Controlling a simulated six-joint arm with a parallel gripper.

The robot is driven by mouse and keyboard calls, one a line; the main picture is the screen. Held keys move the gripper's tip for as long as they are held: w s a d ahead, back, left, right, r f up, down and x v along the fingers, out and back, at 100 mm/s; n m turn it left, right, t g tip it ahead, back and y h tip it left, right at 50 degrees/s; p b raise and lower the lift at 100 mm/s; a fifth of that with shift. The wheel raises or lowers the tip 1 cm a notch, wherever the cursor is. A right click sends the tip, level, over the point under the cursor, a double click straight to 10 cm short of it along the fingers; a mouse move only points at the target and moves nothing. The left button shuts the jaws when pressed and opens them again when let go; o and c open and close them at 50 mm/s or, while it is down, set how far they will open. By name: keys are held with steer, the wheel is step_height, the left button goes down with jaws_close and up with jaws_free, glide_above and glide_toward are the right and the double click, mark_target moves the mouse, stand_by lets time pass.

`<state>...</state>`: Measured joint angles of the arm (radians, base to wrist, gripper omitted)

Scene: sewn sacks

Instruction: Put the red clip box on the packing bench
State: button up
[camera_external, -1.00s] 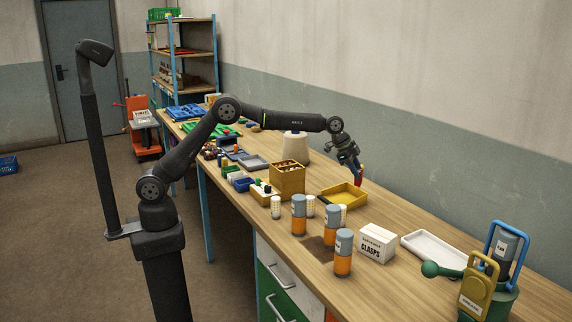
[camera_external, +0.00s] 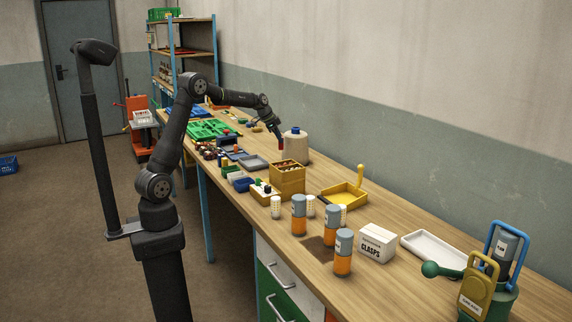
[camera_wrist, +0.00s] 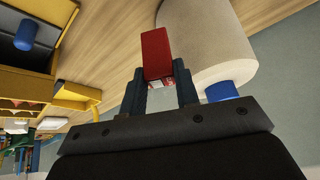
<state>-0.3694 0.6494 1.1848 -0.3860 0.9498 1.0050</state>
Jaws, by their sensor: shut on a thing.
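The red clip box (camera_wrist: 156,52) is between the two fingers of my gripper (camera_wrist: 159,84) in the wrist view. My gripper is shut on it. In the external view my gripper (camera_external: 278,137) points down beside the left of a cream spool, and only a small bit of red shows at its tip. I cannot tell whether the box touches the bench top. The long wooden bench (camera_external: 410,222) runs along the wall beneath it.
The cream spool (camera_external: 295,149) with a blue top stands close to my gripper. A yellow tray with a scoop (camera_external: 343,202), an open wooden box (camera_external: 287,187) and grey trays stand nearby. Bottles and a clasps carton (camera_external: 376,243) are nearer the front. Bare wood lies along the wall side.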

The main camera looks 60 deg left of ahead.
steer(key=s+a+n+y, duration=0.2)
steer(key=s+a+n, duration=0.3)
steer(key=s+a, duration=1.95)
steer(key=shift+s+d+f, duration=0.1)
steer(key=shift+s+f, duration=0.2)
steer(key=shift+f, duration=1.45)
steer(key=shift+s+d+f, duration=0.1)
steer(key=shift+s+f, duration=0.2)
steer(key=shift+f, duration=1.5)
steer(key=shift+s+d+f, duration=0.1)
steer(key=shift+s+f, duration=0.2)
steer(key=shift+f, duration=1.45)
steer(key=shift+f, duration=0.1)
steer(key=o, duration=1)
steer(key=shift+c, duration=0.2)
steer(key=v, duration=1.2)
steer(key=shift+s+a, duration=0.2)
